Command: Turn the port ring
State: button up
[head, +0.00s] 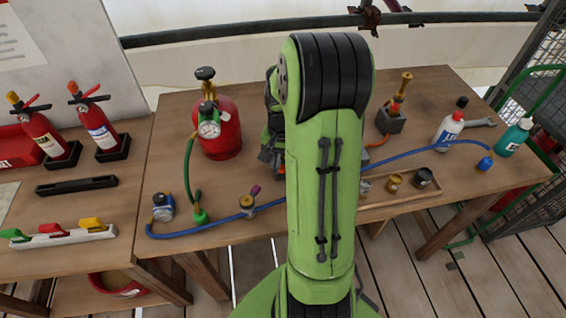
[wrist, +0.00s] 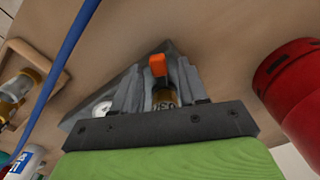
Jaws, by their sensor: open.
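A small brass fitting (wrist: 164,97) with pale markings and an orange tip (wrist: 158,65) stands in the middle of the wrist view. It may be the part with the port ring, but I cannot make out a ring clearly. My gripper (wrist: 157,85) is open, with a grey finger on each side of the fitting. I cannot tell whether the fingers touch it. A round white-faced gauge (wrist: 102,108) shows just left of the fingers. In the head view my green arm hides the fitting and most of my gripper.
A red cylinder (head: 222,140) with a gauge stands left of my arm, and close on the right in the wrist view (wrist: 292,95). A blue hose (head: 420,150) crosses the wooden table (head: 440,90). A tray (head: 420,194) with small jars, a brass-topped device (head: 391,118) and bottles (head: 449,132) are to the right.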

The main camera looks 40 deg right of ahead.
grip_shut()
jog(key=shift+r+m, duration=0.1)
jog(key=shift+m, duration=0.2)
jog(key=m, duration=0.2)
jog(key=w+m+p, duration=0.1)
jog(key=shift+a, duration=0.25)
jog(key=m, duration=0.2)
jog(key=w+m, duration=0.1)
jog(key=m, duration=0.1)
jog(key=shift+w+p, duration=0.2)
jog(key=shift+p, duration=0.2)
jog(key=m, duration=0.1)
jog(key=w+m, duration=0.1)
jog(key=m, duration=0.1)
jog(key=shift+d+p, duration=0.15)
jog(key=shift+p, duration=0.25)
jog(key=shift+w+d+m+p, duration=0.15)
jog(key=shift+w+d+m, duration=0.1)
jog(key=shift+m, duration=0.75)
jog(key=shift+w+d+m+p, duration=0.15)
jog(key=shift+w+m, duration=0.1)
jog(key=shift+m, duration=0.75)
